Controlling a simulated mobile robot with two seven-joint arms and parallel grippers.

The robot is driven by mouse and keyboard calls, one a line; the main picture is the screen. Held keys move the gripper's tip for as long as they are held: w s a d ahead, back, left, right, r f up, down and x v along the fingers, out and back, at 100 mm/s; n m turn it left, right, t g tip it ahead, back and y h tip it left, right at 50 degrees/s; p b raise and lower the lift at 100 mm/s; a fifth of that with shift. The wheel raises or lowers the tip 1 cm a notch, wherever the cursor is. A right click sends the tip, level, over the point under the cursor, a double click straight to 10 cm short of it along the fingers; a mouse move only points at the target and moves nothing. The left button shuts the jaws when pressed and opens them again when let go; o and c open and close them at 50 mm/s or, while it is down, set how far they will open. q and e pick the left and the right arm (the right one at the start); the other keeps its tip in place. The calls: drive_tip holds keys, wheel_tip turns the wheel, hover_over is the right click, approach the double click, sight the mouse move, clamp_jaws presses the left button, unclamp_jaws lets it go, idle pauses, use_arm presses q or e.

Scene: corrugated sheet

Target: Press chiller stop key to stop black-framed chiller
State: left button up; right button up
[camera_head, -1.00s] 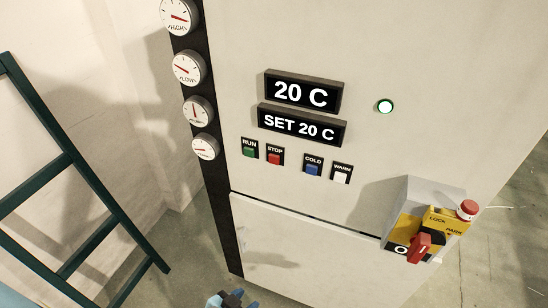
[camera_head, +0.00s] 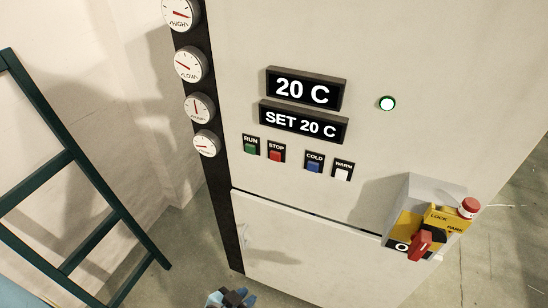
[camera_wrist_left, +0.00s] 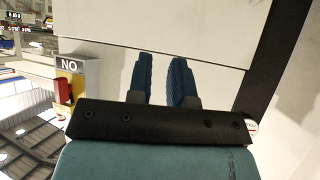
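The chiller is a large pale cabinet (camera_head: 300,30) with a black frame strip (camera_head: 218,185) on its left side. The red STOP key (camera_head: 275,155) sits between the green RUN key (camera_head: 250,148) and the blue COLD key (camera_head: 314,167), with a white WARM key (camera_head: 342,174) at the right. My left gripper (camera_head: 232,297) shows at the bottom edge of the head view, low in front of the cabinet and well below the keys. In the left wrist view its two blue fingers (camera_wrist_left: 163,70) are empty, with a narrow gap between them. My right gripper is not in view.
A yellow switch box (camera_head: 445,218) with a red handle juts out at lower right. Several gauges line the black strip. A dark green ladder (camera_head: 75,190) stands at left.

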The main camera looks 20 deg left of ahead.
use_arm(q)
clamp_jaws()
idle(1.4)
